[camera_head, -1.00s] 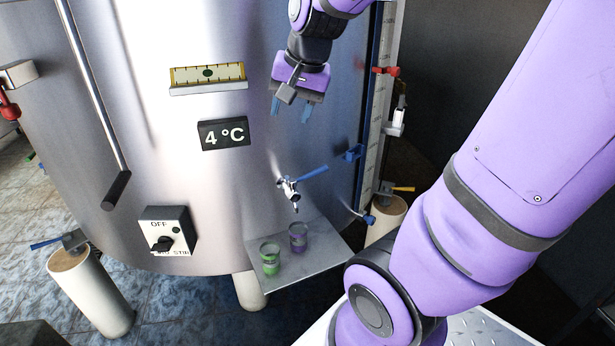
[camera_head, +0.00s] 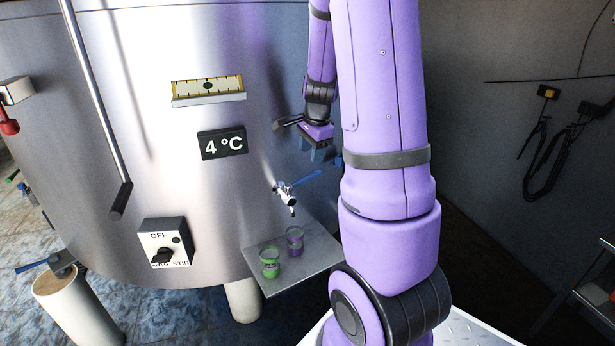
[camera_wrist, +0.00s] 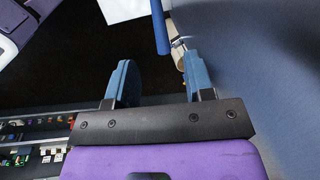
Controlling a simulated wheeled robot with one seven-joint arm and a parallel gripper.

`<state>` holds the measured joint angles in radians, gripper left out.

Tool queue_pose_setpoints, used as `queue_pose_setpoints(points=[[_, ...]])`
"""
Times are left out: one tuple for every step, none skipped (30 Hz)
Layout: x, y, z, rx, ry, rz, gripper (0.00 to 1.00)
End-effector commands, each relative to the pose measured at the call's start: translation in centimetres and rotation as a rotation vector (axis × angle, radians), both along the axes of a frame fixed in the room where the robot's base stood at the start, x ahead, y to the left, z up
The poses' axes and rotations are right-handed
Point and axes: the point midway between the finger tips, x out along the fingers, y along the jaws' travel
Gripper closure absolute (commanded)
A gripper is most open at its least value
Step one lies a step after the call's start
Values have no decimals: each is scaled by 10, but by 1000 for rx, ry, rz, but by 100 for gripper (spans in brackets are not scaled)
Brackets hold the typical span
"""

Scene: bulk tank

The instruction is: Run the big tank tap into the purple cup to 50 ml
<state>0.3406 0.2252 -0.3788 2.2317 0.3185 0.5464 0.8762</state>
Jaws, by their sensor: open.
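The big steel tank (camera_head: 110,160) fills the left of the head view. Its tap (camera_head: 287,193) has a chrome body and a blue lever (camera_head: 306,180) pointing up to the right. The purple cup (camera_head: 295,241) stands on the metal shelf (camera_head: 320,262) below the tap, roughly under the spout. No stream from the spout is visible. My gripper (camera_head: 318,153) is above and slightly right of the tap, apart from it, and partly hidden by my arm. In the wrist view my gripper (camera_wrist: 158,82) is open with nothing between its blue fingers.
A green cup (camera_head: 269,262) stands on the shelf to the left of the purple one. A "4 °C" display (camera_head: 222,142), a yellow level gauge (camera_head: 208,92) and an OFF/stir switch box (camera_head: 165,243) are on the tank.

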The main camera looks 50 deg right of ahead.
Motion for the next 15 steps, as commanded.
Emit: queue_pose_setpoints(points=[[0, -1, -9, 2, 3, -2, 52], [1, -1, -14, 2, 4, -3, 52], [2, -1, -21, 3, 4, -2, 52], [4, -1, -26, 2, 4, -1, 52], [4, -2, -32, 3, 4, -2, 52], [5, -2, -39, 3, 4, -2, 52], [7, -2, -44, 2, 5, -1, 52], [8, -2, -49, 3, 5, -1, 52], [9, -3, -55, 2, 3, -2, 52], [10, -3, -60, 3, 3, -1, 52], [10, -3, -64, 2, 5, 0, 52], [11, -4, -69, 2, 3, -1, 52], [12, -4, -73, 2, 3, -1, 52], [13, -4, -76, 2, 3, 0, 52], [14, -4, -80, 2, 3, 1, 52]])
